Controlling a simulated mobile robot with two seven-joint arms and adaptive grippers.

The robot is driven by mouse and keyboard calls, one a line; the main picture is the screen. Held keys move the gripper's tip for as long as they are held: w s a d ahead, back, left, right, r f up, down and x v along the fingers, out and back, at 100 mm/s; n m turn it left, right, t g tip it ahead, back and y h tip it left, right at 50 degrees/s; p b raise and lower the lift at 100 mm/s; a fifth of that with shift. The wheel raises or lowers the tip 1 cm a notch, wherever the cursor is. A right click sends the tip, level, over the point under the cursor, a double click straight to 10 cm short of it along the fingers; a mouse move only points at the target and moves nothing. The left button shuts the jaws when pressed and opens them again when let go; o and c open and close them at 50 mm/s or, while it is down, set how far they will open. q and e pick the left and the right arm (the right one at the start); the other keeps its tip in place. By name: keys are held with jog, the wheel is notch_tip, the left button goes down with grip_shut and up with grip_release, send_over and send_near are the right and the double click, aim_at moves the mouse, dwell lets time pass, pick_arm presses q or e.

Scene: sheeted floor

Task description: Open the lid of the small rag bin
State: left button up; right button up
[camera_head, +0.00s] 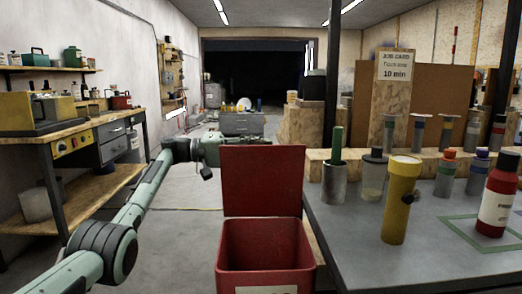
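The red rag bin (264,232) stands at the lower middle, left of the grey bench, with a pale label low on its front, cut off by the picture's bottom edge. Its red lid (262,182) stands upright at the back of the bin, and the bin's dark inside shows. My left arm reaches in from the left, and its far end passes behind the lid's upper left. The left gripper's fingers are hidden behind the lid, so I cannot tell whether they are open or touching it. My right gripper is out of view.
A grey bench (350,250) on the right carries a yellow flashlight (401,200), a red bottle (497,195), a grey cup with a green stick (335,180) and several small bottles. A wooden workbench (70,145) stands at left. Floor between them is mostly clear.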

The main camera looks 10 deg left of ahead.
pick_arm(q)
jog(key=v, duration=1.2)
jog(key=shift+r, duration=0.1)
